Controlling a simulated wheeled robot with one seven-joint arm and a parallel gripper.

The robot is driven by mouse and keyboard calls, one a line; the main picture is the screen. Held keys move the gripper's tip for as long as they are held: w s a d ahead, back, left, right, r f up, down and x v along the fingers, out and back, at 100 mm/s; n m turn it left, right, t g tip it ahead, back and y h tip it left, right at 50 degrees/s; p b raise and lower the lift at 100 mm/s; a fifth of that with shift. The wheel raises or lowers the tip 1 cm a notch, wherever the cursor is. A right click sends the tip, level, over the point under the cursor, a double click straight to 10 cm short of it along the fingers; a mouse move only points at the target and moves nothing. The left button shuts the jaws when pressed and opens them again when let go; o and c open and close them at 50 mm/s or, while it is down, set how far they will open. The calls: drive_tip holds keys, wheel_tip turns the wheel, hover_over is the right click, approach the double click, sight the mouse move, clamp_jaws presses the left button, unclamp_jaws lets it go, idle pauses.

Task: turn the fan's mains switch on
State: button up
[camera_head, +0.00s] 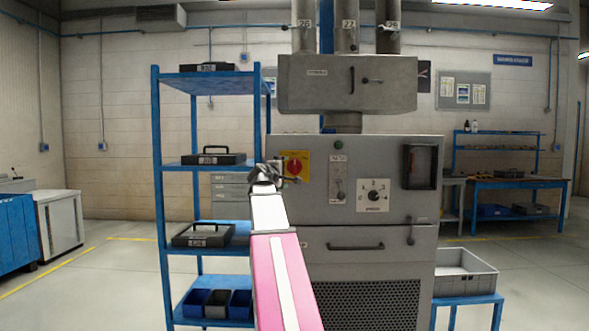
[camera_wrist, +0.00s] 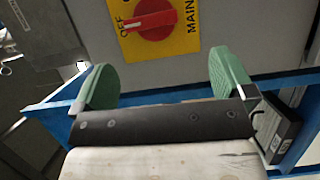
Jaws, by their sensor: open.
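The mains switch (camera_head: 294,165) is a red rotary knob on a yellow plate, on the upper left of the grey fan cabinet's front. In the wrist view the red knob (camera_wrist: 151,20) is near the top, with "OFF" and "MAIN" lettering on the yellow plate (camera_wrist: 187,38); the plate's upper part is cut off. My gripper (camera_head: 272,172) is just left of and below the switch in the head view. In the wrist view its green finger pads (camera_wrist: 165,77) are wide apart with nothing between them. The knob lies beyond the pads, apart from them.
A blue shelf rack (camera_head: 157,200) with black cases stands left of the grey cabinet (camera_head: 367,275). The cabinet also has a selector dial (camera_head: 374,196) and a dark-framed window (camera_head: 418,167). A grey crate (camera_head: 466,284) sits on a blue stand at right.

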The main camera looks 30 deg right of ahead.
sight(294, 167)
drive_tip(key=x, duration=0.7)
drive_tip(key=r+x, duration=0.1)
drive_tip(key=x, duration=0.3)
drive_tip(key=shift+s+d+r, duration=0.1)
drive_tip(key=shift+s, duration=0.05)
drive_tip(key=c, duration=0.8)
